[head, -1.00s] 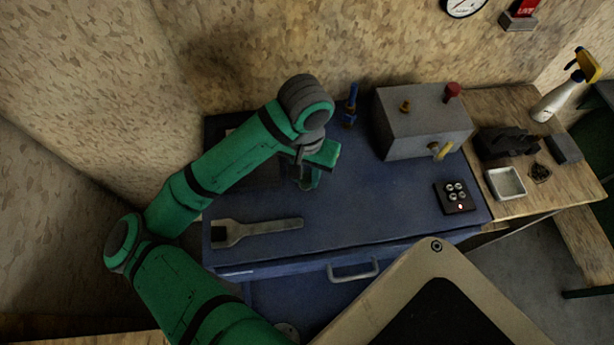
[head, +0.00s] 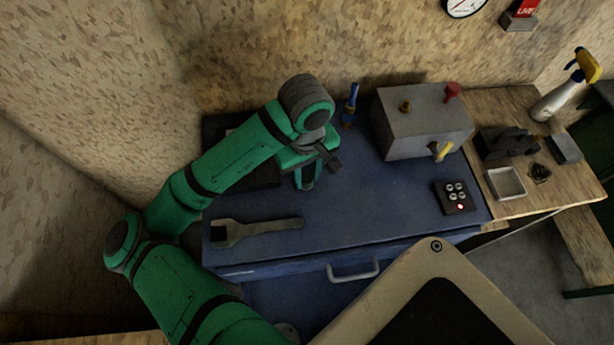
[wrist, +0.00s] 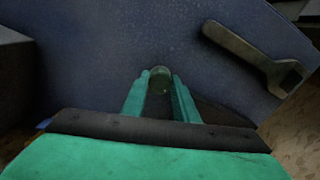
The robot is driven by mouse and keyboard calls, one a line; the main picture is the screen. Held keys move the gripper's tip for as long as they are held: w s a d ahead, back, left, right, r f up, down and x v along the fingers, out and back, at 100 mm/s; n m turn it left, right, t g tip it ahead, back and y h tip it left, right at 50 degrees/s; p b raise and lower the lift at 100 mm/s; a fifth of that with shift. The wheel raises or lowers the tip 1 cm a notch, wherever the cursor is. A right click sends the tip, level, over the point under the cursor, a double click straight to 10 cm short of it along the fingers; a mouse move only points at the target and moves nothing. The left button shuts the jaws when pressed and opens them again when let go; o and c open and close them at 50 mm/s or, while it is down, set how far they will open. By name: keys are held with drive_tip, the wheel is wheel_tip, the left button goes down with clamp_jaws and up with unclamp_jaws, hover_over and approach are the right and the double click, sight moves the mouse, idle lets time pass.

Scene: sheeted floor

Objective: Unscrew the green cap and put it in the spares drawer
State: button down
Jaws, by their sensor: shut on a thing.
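My gripper (head: 306,184) points down over the blue cabinet top. In the wrist view (wrist: 160,92) its two green fingers are shut on a small round, dull green thing, seen from above, which looks like the green cap (wrist: 159,77). The head view hides the cap behind the fingers, and what is under it cannot be made out. A blue drawer front (head: 300,277) with a metal handle (head: 353,271) is below the cabinet top's front edge and looks shut. I cannot read a label on it.
A grey wrench (head: 256,231) lies front left on the cabinet top. A grey box with knobs (head: 425,125) and a blue upright tool (head: 350,105) stand at the back. A black button box (head: 454,197) is at right. The middle right is clear.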

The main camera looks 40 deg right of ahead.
drive_tip(key=n, duration=0.5)
drive_tip(key=shift+n, duration=0.3)
drive_tip(key=n, duration=0.4)
drive_tip(key=c, duration=1.3)
unclamp_jaws()
drive_tip(key=shift+c, duration=0.9)
